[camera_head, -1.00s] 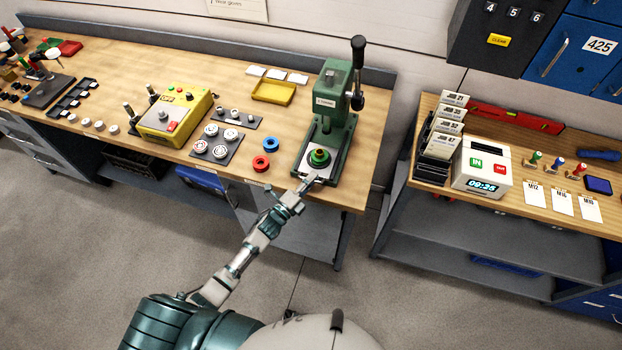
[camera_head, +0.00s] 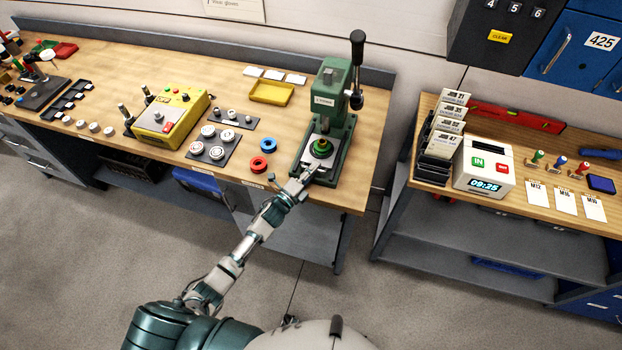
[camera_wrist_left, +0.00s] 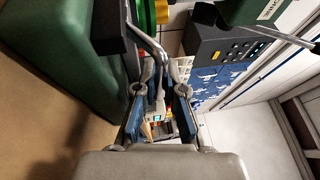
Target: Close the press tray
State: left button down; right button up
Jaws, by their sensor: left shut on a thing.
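The green press (camera_head: 334,88) stands at the right end of the workbench. Its pale tray (camera_head: 308,155) lies at the base, below the ram, and carries a round green part (camera_head: 321,148). My left gripper (camera_head: 310,172) is at the tray's front edge, and its fingers are shut on the tray's handle. In the left wrist view the fingers (camera_wrist_left: 159,85) are close together at a curved metal bar (camera_wrist_left: 148,38), which looks like the handle. The green part shows at the top of that view (camera_wrist_left: 147,14). The exact finger contact is hard to see. My right gripper is out of view.
The press lever (camera_head: 357,65) stands upright at the right. A red ring (camera_head: 259,164) and a blue ring (camera_head: 268,145) lie left of the press. A yellow control box (camera_head: 170,118) is farther left. A gap separates this bench from the right-hand table (camera_head: 520,195).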

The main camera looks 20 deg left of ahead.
pick_arm(q)
jog(key=shift+f, duration=0.25)
jog(key=c, duration=1.5)
grip_release()
jog(key=shift+s, duration=0.1)
jog(key=shift+c, duration=0.2)
jog(key=v, duration=1.2)
jog(key=shift+a+r, duration=0.1)
